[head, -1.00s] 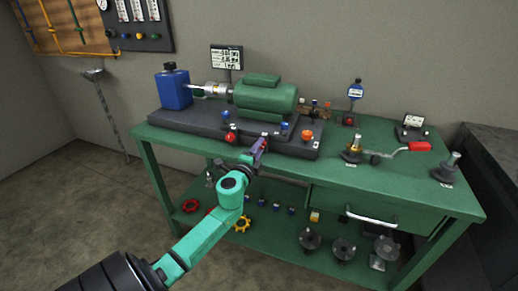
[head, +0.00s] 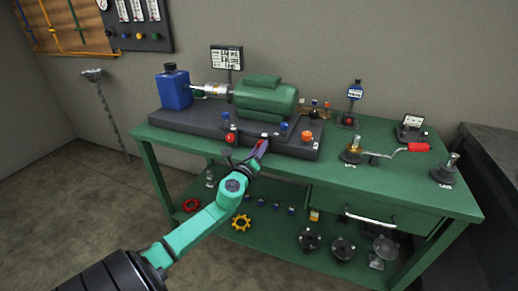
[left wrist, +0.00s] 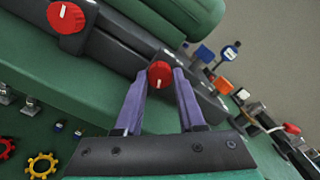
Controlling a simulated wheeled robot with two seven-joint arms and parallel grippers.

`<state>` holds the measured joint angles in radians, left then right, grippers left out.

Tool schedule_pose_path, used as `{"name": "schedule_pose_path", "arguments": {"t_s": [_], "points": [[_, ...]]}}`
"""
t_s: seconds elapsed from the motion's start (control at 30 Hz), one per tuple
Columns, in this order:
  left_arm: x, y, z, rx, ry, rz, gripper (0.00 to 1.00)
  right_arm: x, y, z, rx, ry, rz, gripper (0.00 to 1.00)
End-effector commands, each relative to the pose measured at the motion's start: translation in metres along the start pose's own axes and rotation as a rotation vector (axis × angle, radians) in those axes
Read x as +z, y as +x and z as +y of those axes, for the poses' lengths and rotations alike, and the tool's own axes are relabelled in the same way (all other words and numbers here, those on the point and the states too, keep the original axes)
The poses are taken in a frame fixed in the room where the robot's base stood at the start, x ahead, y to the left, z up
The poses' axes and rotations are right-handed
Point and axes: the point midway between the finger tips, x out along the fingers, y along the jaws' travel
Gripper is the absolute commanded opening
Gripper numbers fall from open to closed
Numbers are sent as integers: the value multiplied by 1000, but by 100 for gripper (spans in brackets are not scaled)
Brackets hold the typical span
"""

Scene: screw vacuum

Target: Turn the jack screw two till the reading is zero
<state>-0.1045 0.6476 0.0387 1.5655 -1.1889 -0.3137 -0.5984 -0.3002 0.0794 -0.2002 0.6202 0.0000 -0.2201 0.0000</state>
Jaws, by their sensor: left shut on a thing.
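Two red jack screw knobs with white marks sit on the front edge of the dark machine base (head: 165,120). My left gripper (head: 262,145) is at the right-hand knob, which shows between the purple fingertips in the left wrist view (left wrist: 160,74). The fingers are shut on it from either side, and its white mark points roughly up and down. The other red knob (head: 231,139) stands free to the left, also in the left wrist view (left wrist: 66,17). A display (head: 227,58) stands behind the machine; its figures are too small to read. My right gripper is not in view.
A green motor (head: 264,97) and blue box (head: 174,90) stand on the base. Orange (head: 307,136) and blue knobs are close to the held knob. A red-handled crank (head: 405,149) and gauges stand to the right on the green bench (head: 350,185).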

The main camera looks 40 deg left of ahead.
Motion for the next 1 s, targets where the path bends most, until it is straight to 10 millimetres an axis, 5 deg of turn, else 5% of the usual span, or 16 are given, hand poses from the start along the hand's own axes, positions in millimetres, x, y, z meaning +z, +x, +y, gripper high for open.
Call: {"name": "schedule_pose_path", "arguments": {"t_s": [0.7,0.73,0.77,0.8,1.0], "points": [[-2,0,1,1,81,5,0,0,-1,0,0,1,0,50],[-2,0,1,1,81,5,50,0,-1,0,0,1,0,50],[-2,0,1,1,81,4,61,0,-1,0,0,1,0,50],[-2,0,1,1,81,4,69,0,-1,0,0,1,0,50],[-1,0,0,1,81,2,69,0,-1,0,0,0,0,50]]}}
